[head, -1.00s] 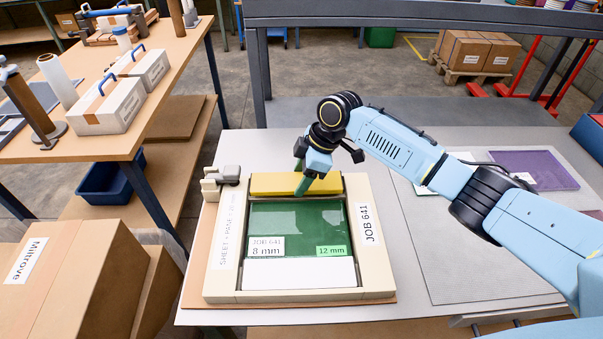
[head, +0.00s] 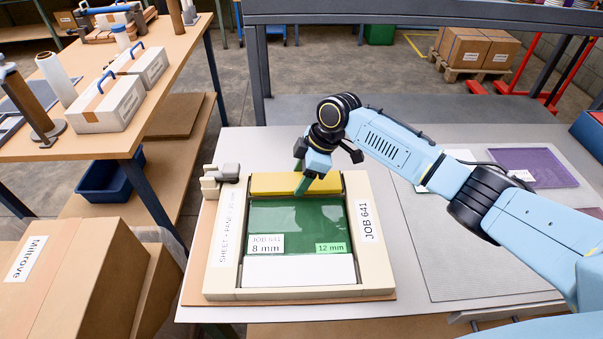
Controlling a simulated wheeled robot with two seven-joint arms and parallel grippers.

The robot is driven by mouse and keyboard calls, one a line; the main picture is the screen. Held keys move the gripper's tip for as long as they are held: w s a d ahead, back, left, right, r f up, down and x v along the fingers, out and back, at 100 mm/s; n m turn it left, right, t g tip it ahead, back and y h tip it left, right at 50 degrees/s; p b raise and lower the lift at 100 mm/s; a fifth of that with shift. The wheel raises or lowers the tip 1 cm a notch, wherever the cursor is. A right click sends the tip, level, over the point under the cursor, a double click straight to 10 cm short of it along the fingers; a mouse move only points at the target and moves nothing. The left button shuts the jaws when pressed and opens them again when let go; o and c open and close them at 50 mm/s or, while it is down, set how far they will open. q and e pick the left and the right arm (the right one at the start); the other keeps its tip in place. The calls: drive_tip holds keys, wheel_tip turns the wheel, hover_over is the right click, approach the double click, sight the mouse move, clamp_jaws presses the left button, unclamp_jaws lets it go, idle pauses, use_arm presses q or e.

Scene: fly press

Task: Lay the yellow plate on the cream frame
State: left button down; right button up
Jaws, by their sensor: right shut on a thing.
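The yellow plate (head: 275,184) shows as a strip across the back of the frame's opening. I cannot tell whether the plate touches the frame. A green sheet (head: 295,220) lies inside the frame in front of the plate, with "8 mm" and "12 mm" labels. My left gripper is out of view.
Cartons (head: 75,280) stand at lower left. A dark beam (head: 420,14) spans the back.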

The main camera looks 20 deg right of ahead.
drive_tip(key=o, duration=1.1)
drive_tip(key=shift+o, duration=0.2)
drive_tip(key=shift+r, duration=0.1)
drive_tip(key=p+v, duration=0.1)
drive_tip(key=v, duration=1.2)
drive_tip(key=shift+s+d+r, duration=0.1)
